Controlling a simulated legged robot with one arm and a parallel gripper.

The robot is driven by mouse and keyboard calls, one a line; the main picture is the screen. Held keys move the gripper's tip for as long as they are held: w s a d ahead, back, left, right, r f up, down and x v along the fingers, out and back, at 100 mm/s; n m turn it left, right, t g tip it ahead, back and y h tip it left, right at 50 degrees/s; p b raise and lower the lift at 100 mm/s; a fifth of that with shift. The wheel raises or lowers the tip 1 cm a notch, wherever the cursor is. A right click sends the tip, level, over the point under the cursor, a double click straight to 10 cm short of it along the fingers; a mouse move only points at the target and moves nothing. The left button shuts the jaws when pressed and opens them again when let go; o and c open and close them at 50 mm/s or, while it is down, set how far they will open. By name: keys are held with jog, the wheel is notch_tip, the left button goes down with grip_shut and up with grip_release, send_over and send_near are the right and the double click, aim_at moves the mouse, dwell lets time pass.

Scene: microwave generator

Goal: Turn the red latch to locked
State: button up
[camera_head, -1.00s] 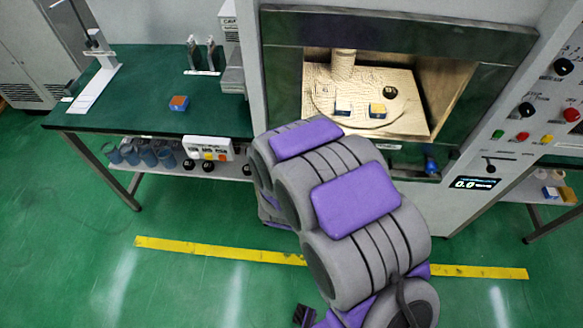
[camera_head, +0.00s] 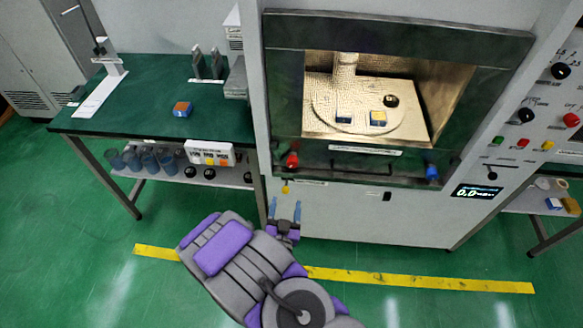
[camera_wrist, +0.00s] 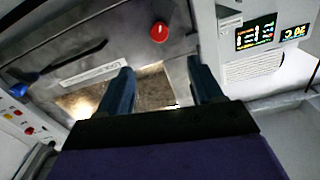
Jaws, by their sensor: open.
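The red latch (camera_head: 292,160) is at the lower left corner of the chamber front, below the window. The red latch also shows in the wrist view (camera_wrist: 159,32) as a round red knob at the top centre. My gripper (camera_head: 284,205) is below the latch in the head view, apart from it, with its blue fingers pointing up. In the wrist view my gripper (camera_wrist: 158,75) is open and empty, and the latch appears beyond and between the fingertips. A blue latch (camera_head: 431,170) is at the lower right corner of the front.
A black bar handle (camera_head: 365,163) runs between the latches. The lit chamber holds two small blocks and a black round thing on a turntable (camera_head: 347,98). A green bench (camera_head: 140,122) stands at left.

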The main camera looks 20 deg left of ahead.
aim_at(292, 165)
jog(key=b+x, duration=0.1)
jog(key=x, duration=0.6)
jog(key=b+x, duration=0.2)
jog(key=x, duration=0.5)
jog(key=shift+d, duration=0.2)
jog(key=shift+b+x, duration=0.4)
jog(key=shift+x, duration=0.6)
jog(key=c, duration=1.1)
